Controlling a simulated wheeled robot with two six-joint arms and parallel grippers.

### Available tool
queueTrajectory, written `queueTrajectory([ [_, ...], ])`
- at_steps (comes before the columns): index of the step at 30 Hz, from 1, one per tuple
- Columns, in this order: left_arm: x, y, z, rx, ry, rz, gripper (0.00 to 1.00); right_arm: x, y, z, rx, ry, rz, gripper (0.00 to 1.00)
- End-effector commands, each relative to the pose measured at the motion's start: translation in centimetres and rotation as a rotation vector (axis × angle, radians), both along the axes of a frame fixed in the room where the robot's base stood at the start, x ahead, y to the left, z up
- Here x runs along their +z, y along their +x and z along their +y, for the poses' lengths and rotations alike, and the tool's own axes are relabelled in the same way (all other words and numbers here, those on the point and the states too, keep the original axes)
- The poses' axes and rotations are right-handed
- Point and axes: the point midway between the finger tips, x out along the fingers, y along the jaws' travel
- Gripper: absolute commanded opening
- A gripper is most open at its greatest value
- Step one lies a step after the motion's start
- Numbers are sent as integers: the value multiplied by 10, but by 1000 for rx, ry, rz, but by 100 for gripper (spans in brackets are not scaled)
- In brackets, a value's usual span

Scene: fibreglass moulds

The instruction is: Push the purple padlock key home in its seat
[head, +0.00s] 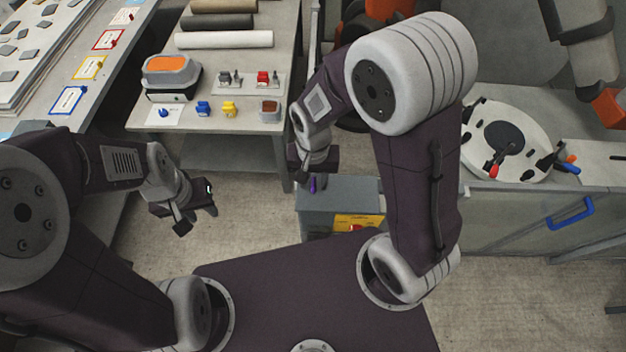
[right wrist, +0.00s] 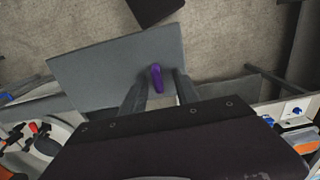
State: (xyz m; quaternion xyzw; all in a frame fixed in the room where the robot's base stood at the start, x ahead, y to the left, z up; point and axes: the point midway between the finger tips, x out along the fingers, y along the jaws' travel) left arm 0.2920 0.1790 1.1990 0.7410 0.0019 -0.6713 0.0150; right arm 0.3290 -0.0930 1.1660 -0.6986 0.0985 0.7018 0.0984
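The purple padlock key (head: 313,184) is at the top of a grey box (head: 340,203) with a yellow label, in the head view. In the right wrist view the purple key (right wrist: 157,77) stands out against the box's grey top (right wrist: 105,72). My right gripper (right wrist: 160,76) is open, with one finger on each side of the key and a visible gap at both sides. The key's seat is hidden, so how deep the key sits cannot be told. My left gripper (head: 196,218) is apart from the box, over the floor; its finger opening is unclear.
A grey table (head: 205,122) at the back holds rolls, an orange-topped block (head: 171,68) and small coloured parts. A bench at the right carries a round white mould (head: 506,138) with clamps. A blue handle (head: 570,214) sticks out from that bench's front. Open floor lies left of the box.

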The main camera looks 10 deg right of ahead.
Motion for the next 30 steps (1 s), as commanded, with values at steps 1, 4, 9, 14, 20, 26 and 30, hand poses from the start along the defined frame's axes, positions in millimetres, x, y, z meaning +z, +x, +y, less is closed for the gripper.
queueTrajectory([
  [1,0,0,0,0,0,0,36,0,0,0,0,0,0,36],
  [4,0,0,0,0,0,0,36,0,0,0,0,0,0,36],
  [9,0,0,0,0,0,0,36,0,0,0,0,0,0,17],
  [14,0,0,0,0,0,0,36,0,0,0,0,0,0,0],
  [20,0,0,0,0,0,0,36,0,0,0,0,0,0,0],
  [26,-3,0,0,0,0,0,36,9,1,0,0,1,-3,0],
  [30,-9,0,0,0,0,0,36,32,2,1,0,2,-7,0],
])
